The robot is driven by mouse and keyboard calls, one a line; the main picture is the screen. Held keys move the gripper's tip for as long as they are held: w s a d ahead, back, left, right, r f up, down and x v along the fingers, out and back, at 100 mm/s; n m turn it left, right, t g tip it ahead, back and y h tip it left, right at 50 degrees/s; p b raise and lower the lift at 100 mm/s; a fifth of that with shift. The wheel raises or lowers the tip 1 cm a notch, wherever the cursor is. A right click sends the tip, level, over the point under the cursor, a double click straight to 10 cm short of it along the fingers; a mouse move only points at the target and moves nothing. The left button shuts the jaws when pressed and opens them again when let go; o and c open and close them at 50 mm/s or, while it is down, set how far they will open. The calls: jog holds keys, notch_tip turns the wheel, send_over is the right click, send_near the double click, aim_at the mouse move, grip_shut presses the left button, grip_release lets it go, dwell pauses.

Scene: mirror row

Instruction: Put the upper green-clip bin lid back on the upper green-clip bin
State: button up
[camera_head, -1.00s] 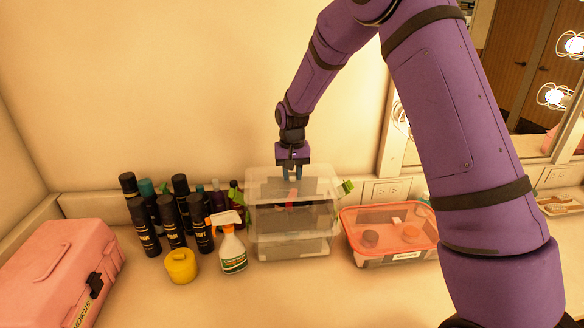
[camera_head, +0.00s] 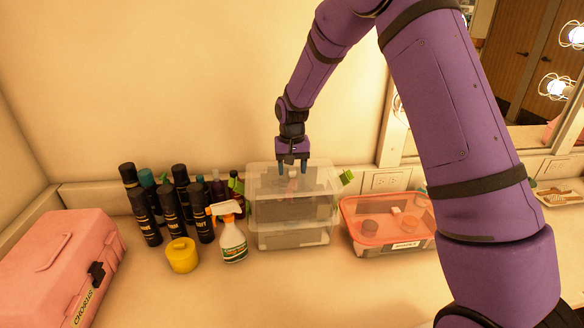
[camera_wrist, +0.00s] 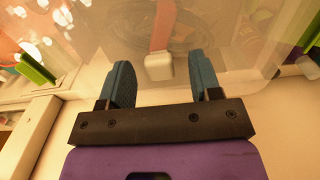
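The upper green-clip bin (camera_head: 295,212) is clear plastic and stacked on another clear bin. Its translucent lid (camera_head: 268,178) lies across its top; I cannot tell if it sits fully down. A green clip (camera_head: 346,177) sticks out at the right side, and another green clip (camera_wrist: 35,68) shows at the left of the wrist view. My gripper (camera_head: 293,169) is over the lid's back edge, pointing down. In the wrist view its two blue fingers (camera_wrist: 160,90) are spread apart with nothing gripped. Dim contents show through the plastic.
Dark bottles (camera_head: 170,210), a spray bottle (camera_head: 232,240) and a yellow jar (camera_head: 182,256) stand left of the bins. A pink case (camera_head: 60,265) is far left. A red-lidded bin (camera_head: 390,225) stands close on the right. The front counter is clear.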

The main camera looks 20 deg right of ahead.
notch_tip(320, 180, up, 17)
dwell(1.3)
dwell(0.7)
jog(key=s+d+r+n+t, duration=0.1)
jog(key=s+d+r, duration=0.1)
jog(key=s+r, duration=0.6)
jog(key=s+d+r+t, duration=0.2)
jog(key=s+d+r, duration=0.15)
jog(key=s, duration=0.85)
jog(key=s+d+f+n+t, duration=0.1)
jog(key=s+f+t, duration=0.1)
jog(key=s, duration=1.7)
jog(key=shift+d, duration=0.2)
